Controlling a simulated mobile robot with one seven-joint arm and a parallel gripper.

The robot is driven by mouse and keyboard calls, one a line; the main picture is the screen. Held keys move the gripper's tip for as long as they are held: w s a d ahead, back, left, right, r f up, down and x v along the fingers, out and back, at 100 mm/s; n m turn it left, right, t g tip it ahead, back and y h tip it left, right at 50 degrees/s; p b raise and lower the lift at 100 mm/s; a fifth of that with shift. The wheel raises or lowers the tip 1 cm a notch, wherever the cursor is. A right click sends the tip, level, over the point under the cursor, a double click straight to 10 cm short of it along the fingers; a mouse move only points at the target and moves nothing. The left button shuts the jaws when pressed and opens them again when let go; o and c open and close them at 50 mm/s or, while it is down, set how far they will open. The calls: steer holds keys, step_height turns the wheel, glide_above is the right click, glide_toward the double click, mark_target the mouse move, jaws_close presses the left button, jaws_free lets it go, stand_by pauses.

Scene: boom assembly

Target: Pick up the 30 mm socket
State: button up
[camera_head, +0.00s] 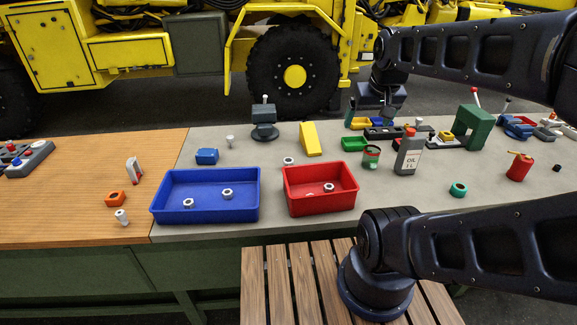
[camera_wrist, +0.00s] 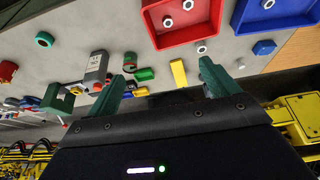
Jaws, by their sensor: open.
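I cannot tell for certain which part is the 30 mm socket. A small silver cylindrical piece (camera_head: 122,217) lies on the wooden section at the left. Dark trays with small parts (camera_head: 380,133) lie at the back of the grey table, too small to read. My gripper (camera_head: 374,108) is over the far side of the table, partly hidden by its own housing. In the wrist view its two teal fingers stand wide apart (camera_wrist: 160,72), open with nothing between them.
A blue bin (camera_head: 205,213) and a red bin (camera_head: 320,207) hold nuts. A yellow wedge (camera_head: 310,139), an oil bottle (camera_head: 409,155), a tin (camera_head: 371,157), a green block (camera_head: 474,128) and a teal ring (camera_head: 458,190) stand around. Grey table is clear at front right.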

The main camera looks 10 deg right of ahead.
stand_by(0.4)
steer(key=c, duration=0.4)
steer(key=shift+c, duration=0.2)
steer(key=n+g, duration=0.5)
steer(key=n, duration=1.1)
glide_above(289, 160)
step_height(289, 160, down, 26)
steer(key=r, duration=0.1)
steer(key=shift+d+f, duration=0.1)
steer(key=shift+f, duration=5.7)
